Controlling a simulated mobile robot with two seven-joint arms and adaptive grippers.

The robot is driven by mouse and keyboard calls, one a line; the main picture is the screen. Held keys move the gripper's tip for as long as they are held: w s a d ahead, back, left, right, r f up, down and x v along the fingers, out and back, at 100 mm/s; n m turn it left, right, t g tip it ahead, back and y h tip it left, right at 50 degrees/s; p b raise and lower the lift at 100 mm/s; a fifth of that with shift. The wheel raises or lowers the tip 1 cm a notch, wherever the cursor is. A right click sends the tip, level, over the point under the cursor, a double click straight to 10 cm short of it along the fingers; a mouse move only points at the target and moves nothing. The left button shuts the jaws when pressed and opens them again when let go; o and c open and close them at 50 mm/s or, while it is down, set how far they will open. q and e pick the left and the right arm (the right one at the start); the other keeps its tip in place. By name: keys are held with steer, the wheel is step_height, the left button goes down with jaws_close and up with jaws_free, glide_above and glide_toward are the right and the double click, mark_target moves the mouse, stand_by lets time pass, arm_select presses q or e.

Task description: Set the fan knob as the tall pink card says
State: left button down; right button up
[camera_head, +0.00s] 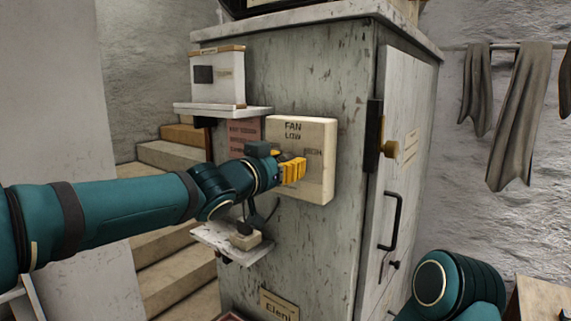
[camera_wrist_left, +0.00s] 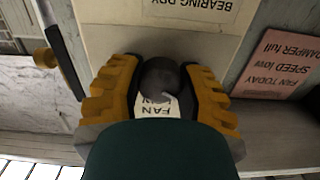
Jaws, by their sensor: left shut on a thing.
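The cream fan panel (camera_head: 322,176) is on the cabinet's side, marked FAN and LOW at the top and HIGH, partly readable, at the right. My left gripper (camera_head: 291,168) is at its front and hides the knob in the head view. In the left wrist view the dark round knob (camera_wrist_left: 160,78) sits between the yellow fingers of my left gripper (camera_wrist_left: 160,92), which is shut on it. A pale curved mark shows on the knob. The pink card (camera_wrist_left: 276,62) beside the panel reads FAN TODAY, SPEED low, DAMPER full; it also shows in the head view (camera_head: 243,134).
A BEARING DRY label (camera_wrist_left: 190,10) is on the panel. A small shelf with a white box (camera_head: 217,79) is above, and a lower ledge (camera_head: 232,243) is below my left gripper. The cabinet door (camera_head: 405,150) has a black handle. Steps (camera_head: 180,240) rise behind.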

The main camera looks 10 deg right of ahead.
arm_select(q)
steer(key=m, duration=0.5)
steer(key=shift+m, duration=0.4)
steer(key=m+b, duration=0.1)
steer(key=m, duration=0.3)
steer(key=shift+m, duration=0.4)
steer(key=c, duration=0.5)
jaws_free()
steer(key=v, duration=1.2)
